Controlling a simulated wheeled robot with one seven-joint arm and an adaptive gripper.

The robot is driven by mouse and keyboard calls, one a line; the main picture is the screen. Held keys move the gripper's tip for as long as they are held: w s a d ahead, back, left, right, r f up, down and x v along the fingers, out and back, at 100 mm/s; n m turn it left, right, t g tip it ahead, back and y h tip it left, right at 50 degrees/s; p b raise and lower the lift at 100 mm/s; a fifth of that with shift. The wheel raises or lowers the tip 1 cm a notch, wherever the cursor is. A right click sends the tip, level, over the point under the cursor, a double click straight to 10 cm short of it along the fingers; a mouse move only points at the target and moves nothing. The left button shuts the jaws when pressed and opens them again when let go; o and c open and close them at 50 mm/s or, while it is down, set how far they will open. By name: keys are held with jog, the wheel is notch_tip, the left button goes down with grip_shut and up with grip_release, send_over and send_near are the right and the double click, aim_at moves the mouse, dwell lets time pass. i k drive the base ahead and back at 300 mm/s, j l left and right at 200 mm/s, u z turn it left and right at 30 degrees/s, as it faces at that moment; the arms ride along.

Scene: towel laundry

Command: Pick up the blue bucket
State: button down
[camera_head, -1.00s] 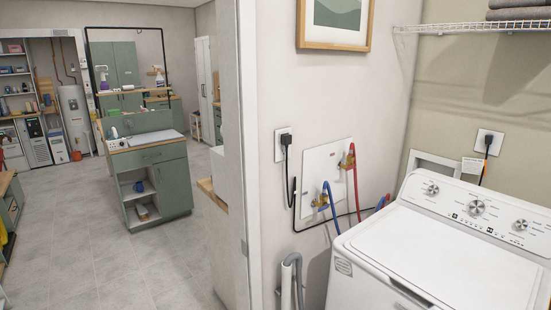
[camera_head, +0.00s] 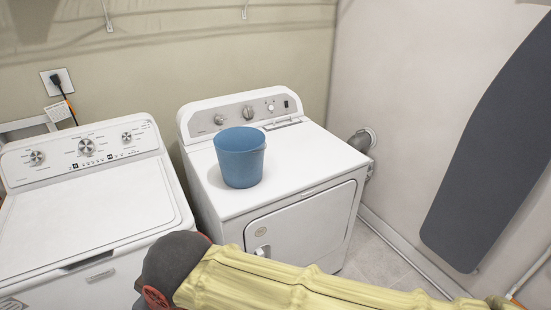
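The blue bucket (camera_head: 240,158) stands upright on top of the white dryer (camera_head: 300,160), near the dryer's left side. Its inside is mostly hidden from this angle. My arm, in a yellow sleeve with a dark joint, crosses the bottom of the view in front of the dryer. My gripper is not in view, so its fingers cannot be seen.
A white washer (camera_head: 90,210) stands to the left of the dryer with a narrow gap between. A dark ironing board (camera_head: 490,150) hangs on the right wall. A vent pipe (camera_head: 362,142) sits at the dryer's right. Some floor (camera_head: 380,262) is clear there.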

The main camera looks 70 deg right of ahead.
aim_at(240, 150)
jog(key=z, duration=1.7)
